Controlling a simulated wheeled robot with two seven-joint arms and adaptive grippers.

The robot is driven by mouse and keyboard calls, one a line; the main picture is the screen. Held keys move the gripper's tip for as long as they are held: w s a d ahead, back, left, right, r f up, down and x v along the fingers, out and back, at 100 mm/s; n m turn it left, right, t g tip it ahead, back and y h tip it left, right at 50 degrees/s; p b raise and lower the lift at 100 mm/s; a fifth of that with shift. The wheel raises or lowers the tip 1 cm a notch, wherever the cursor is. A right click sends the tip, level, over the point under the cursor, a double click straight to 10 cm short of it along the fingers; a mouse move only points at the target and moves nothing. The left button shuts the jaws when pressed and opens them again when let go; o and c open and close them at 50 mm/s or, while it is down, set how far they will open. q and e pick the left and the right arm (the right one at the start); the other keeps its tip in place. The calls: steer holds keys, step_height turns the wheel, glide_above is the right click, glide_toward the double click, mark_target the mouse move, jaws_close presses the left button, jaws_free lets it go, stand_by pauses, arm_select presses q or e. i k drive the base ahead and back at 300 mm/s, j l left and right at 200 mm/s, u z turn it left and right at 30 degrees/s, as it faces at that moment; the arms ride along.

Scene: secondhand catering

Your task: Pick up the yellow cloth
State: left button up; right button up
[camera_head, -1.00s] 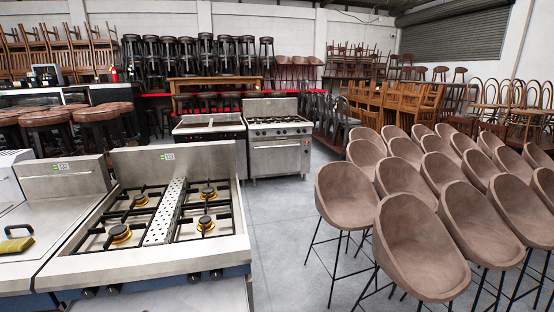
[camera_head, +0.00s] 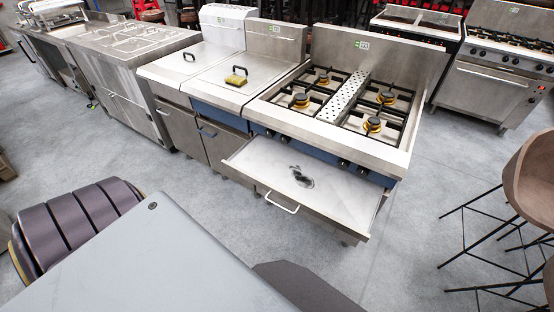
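The yellow cloth (camera_head: 236,81) is small and lies on the flat metal lid (camera_head: 228,92) of a counter unit, left of the gas range, close by the lid's dark handle. From here I cannot tell whether it touches the handle. Neither of my grippers shows in this view.
The gas range (camera_head: 410,152) stands right of the cloth. Below it, a drawer (camera_head: 262,158) is pulled out into the aisle, with a small dark patch or object inside. Steel counters (camera_head: 130,50) continue left. Brown stools (camera_head: 530,180) stand at right.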

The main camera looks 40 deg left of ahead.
mark_target(239, 81)
steer(key=u, duration=1.05)
